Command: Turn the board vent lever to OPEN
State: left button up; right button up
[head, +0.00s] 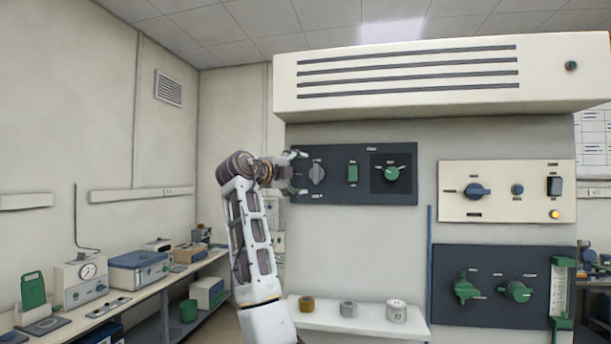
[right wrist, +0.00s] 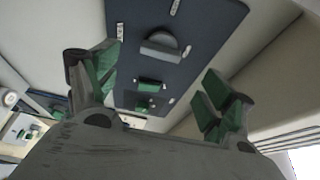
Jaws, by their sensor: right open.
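A dark board (head: 335,197) is mounted on the pale cabinet front. At its left end is a grey lever knob (head: 317,173), standing about upright in the head view. Its small labels are too blurred to read, so I cannot tell its marked position. My right gripper (head: 297,173) is open at the board's left edge, just left of the grey lever. In the right wrist view the grey lever (right wrist: 162,47) lies ahead between the spread green-padded fingers (right wrist: 160,72), apart from both. My left gripper is out of view.
The dark board also carries a green rocker (head: 353,173) and a green round knob (head: 391,173). A cream panel (head: 507,210) and a lower dark panel (head: 490,312) with green knobs are to the right. A vented hood (head: 410,105) juts out above. A shelf (head: 330,322) holds small parts below.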

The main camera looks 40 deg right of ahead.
jog(key=v, duration=0.3)
jog(key=shift+s+a, duration=0.1)
jog(key=shift+a, duration=0.1)
dwell(0.9)
